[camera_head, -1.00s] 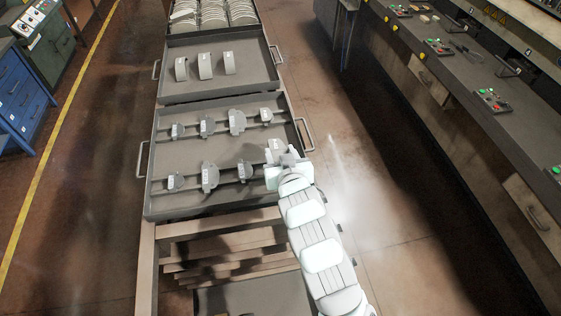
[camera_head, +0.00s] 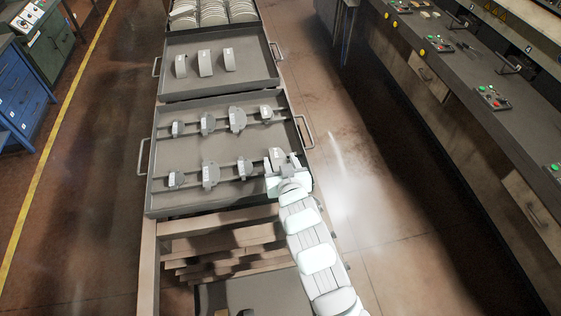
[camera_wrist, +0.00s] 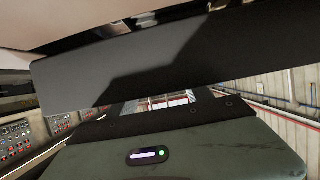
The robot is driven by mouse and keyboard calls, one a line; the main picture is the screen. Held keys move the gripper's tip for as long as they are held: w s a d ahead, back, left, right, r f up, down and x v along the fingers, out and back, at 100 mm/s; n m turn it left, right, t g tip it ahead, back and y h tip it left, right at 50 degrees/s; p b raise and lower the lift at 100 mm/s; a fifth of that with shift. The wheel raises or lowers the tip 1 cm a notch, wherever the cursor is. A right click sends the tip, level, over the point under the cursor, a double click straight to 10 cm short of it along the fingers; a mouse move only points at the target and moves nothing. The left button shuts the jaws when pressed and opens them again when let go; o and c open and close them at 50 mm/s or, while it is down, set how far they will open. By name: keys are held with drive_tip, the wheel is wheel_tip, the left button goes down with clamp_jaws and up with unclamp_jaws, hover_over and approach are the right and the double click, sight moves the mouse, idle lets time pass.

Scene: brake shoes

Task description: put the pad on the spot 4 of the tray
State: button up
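The near tray (camera_head: 222,148) is grey and holds two rows of grey pieces on rails. My gripper (camera_head: 280,166) is at the right end of its near row, over the tray's right side. A light grey pad (camera_head: 277,155) shows at the gripper's tip, upright. In the wrist view a broad dark grey plate, which looks like this pad (camera_wrist: 150,75), lies close across the front of the gripper. The gripper seems shut on it. The fingertips are hidden, and I cannot tell whether the pad touches the tray. No spot number is readable.
Several pieces, such as one grey piece (camera_head: 210,174), stand left of my gripper. The far tray (camera_head: 220,86) holds 3 curved pads (camera_head: 205,63). A side handle (camera_head: 305,132) sticks out beside the near tray. A workbench (camera_head: 470,75) stands at right.

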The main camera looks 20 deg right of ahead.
drive_tip(key=shift+o, duration=0.8)
drive_tip(key=shift+r, duration=0.2)
drive_tip(key=p+v, duration=0.8)
drive_tip(key=v, duration=0.3)
drive_tip(key=shift+r, duration=0.2)
drive_tip(key=shift+s+a+p, duration=0.15)
drive_tip(key=shift+s+p, duration=0.35)
drive_tip(key=shift+w, duration=0.1)
